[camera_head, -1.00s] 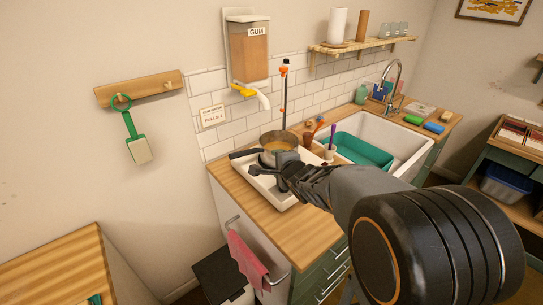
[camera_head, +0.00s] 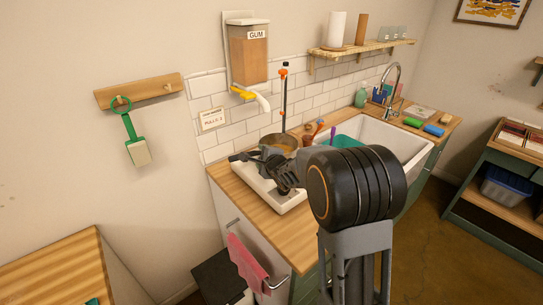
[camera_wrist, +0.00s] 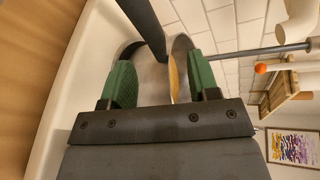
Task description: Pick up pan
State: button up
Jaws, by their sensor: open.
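The pan (camera_head: 278,140) is a metal pan with yellowish contents, standing on the white tray (camera_head: 293,207) at the back of the wooden counter. Its dark handle points left. In the wrist view the dark handle (camera_wrist: 143,24) comes down from the top toward the space between my fingers, and part of the pan (camera_wrist: 176,76) shows behind them. My gripper (camera_head: 262,164) is open close in front of the pan; its green finger pads (camera_wrist: 160,65) stand apart. Whether a finger touches the handle I cannot tell. My wrist hides the lower front of the pan.
A gum dispenser (camera_head: 249,50) with a yellow-and-white spout hangs above the pan. A thin upright rod (camera_head: 284,100) with orange fittings stands behind it. A sink (camera_head: 395,145) with a teal tub (camera_head: 347,141) lies right. The counter's left front (camera_head: 245,198) is clear.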

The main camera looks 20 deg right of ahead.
aim_at(259, 154)
jog(key=shift+x, duration=2.2)
jog(key=shift+c, duration=0.4)
jog(key=shift+s, duration=0.1)
grip_shut()
jog(key=shift+s+f, duration=0.1)
jog(key=shift+f, duration=0.2)
jog(key=shift+r, duration=0.1)
